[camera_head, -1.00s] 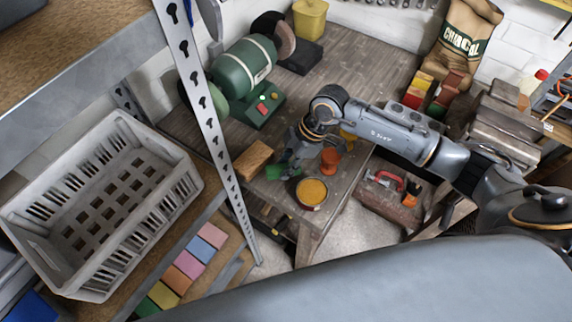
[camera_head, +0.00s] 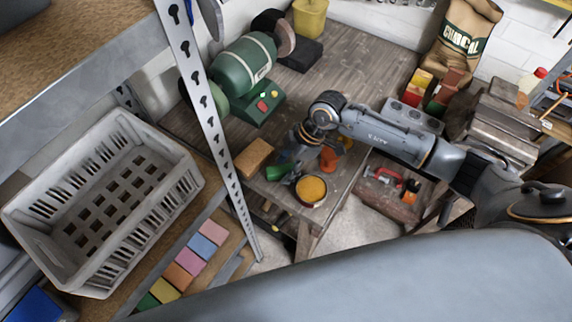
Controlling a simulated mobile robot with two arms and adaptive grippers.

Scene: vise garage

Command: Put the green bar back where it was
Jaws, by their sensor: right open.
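A green piece (camera_head: 279,172), which looks like the green bar, lies on the wooden workbench (camera_head: 335,70) near its front edge. A wooden block (camera_head: 254,157) is just left of it, and a round tin with yellow-orange contents (camera_head: 311,190) is to its right. My right gripper (camera_head: 286,164) is open, low over the bench, with its fingers at the green piece. The fingers partly hide it, and I cannot tell whether they touch it. Another green bar (camera_head: 147,302) is partly visible at the lower end of a row of coloured bars on the shelf. My left gripper is not in view.
An orange cup (camera_head: 329,158) stands close to my right gripper. A green bench grinder (camera_head: 246,68) is behind. A grey crate (camera_head: 110,190) and a perforated shelf post (camera_head: 222,150) are on the left.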

